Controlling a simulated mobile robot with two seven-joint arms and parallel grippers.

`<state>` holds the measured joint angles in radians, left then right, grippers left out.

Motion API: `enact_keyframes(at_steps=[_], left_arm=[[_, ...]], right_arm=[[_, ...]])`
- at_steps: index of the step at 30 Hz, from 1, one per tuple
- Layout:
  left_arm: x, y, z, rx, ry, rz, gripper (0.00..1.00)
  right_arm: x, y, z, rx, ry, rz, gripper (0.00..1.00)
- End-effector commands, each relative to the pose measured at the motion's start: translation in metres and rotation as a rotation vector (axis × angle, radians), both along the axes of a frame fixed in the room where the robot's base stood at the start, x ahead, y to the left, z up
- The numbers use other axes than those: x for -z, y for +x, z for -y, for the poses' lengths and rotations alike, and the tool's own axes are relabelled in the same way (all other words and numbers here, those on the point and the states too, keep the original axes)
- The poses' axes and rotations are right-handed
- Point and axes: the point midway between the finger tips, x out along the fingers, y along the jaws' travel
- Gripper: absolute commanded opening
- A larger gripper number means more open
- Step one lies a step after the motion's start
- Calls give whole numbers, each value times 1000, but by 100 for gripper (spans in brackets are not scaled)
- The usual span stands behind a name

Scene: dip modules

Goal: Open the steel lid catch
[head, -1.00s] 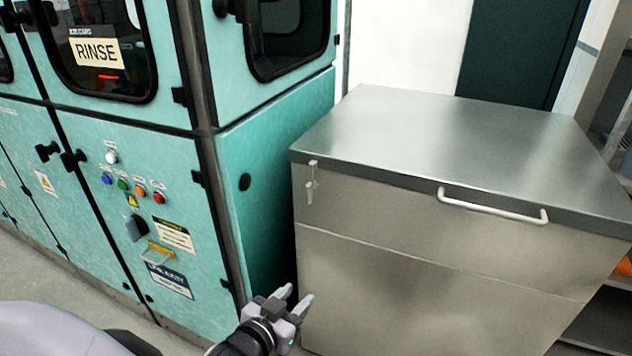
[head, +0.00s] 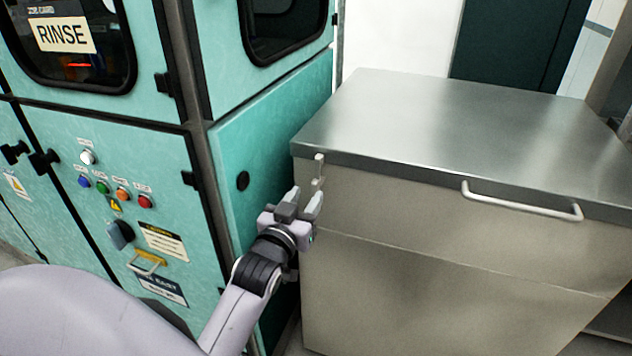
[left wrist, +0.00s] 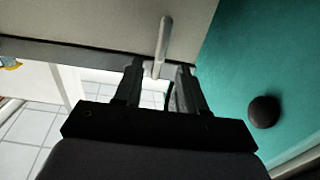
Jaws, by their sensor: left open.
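The steel lid catch (head: 319,170) is a small pale lever at the front left corner of the steel chest, at the lid's edge. My left gripper (head: 305,198) is open just below the catch in the head view. In the left wrist view the catch (left wrist: 163,42) stands ahead of the open left gripper (left wrist: 159,68), and its near end appears between the fingertips. I cannot tell whether a finger touches it. The chest's lid (head: 450,125) lies flat and closed. My right gripper is not in view.
A white bar handle (head: 520,204) sits on the chest's front, right of the catch. The teal machine (head: 270,130) stands close on the left, with a round black knob (head: 243,181) on its side, also in the left wrist view (left wrist: 264,112). A narrow gap separates the two.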

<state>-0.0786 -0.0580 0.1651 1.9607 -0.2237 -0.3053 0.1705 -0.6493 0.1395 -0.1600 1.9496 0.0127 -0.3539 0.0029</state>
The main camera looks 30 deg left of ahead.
Motion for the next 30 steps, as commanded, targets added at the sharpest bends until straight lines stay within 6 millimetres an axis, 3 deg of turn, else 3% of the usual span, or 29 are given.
enact_keyframes(at_steps=[12, 25, 26, 29, 30], left_arm=[[0, 51, -12, 0, 1, 0, 40], [0, 60, -15, -1, 1, -2, 40], [0, 60, -15, -1, 1, -2, 34], [0, 60, -15, 0, 1, -2, 1], [0, 60, -15, 0, 1, -2, 0]], right_arm=[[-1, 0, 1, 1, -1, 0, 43], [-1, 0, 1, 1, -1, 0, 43], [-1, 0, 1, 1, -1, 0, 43], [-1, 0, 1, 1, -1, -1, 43], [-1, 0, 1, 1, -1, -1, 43]])
